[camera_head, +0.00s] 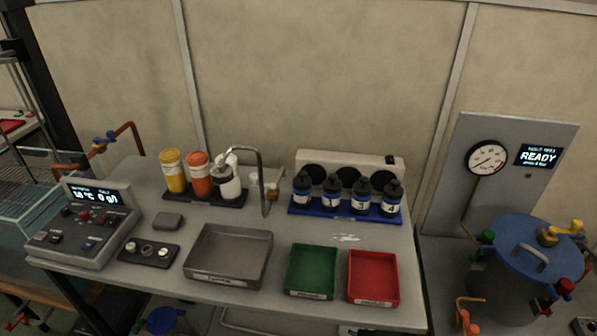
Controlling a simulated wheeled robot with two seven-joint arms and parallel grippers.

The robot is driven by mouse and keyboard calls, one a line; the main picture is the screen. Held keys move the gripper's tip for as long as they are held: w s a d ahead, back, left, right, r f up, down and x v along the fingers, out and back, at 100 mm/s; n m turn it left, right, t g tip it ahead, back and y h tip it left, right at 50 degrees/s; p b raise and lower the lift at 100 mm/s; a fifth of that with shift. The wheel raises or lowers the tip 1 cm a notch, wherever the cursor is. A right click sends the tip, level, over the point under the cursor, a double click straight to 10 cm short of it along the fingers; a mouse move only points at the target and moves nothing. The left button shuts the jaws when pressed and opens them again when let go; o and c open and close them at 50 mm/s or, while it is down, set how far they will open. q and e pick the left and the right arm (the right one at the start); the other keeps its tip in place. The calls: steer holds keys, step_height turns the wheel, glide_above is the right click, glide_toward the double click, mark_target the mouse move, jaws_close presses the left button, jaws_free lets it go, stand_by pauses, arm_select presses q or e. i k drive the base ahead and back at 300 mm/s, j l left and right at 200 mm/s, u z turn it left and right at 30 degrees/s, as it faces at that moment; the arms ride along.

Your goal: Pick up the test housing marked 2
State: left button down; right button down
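Several dark housings with white-and-blue labels stand upright in a row on a blue rack (345,213) at the back of the bench. The second from the left is the test housing marked 2 (331,194), going by its place in the row; its numeral is too small to read surely. To its left is another housing (302,188), and to its right are the ones marked 3 (361,196) and 4 (392,198). Neither my left nor my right gripper is in view.
In front of the rack are a green tray (312,270), a red tray (373,276) and a grey tray (230,255). A bent metal spout (261,180) stands left of the rack, beside several bottles. A control box (85,225) is at left, a blue-lidded vessel (535,248) at right.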

mark_target(301, 183)
steer(key=i+j+z, duration=0.1)
steer(key=j+z, duration=0.7)
steer(key=j, duration=0.15)
steer(key=j+z, duration=0.45)
steer(key=j, duration=0.1)
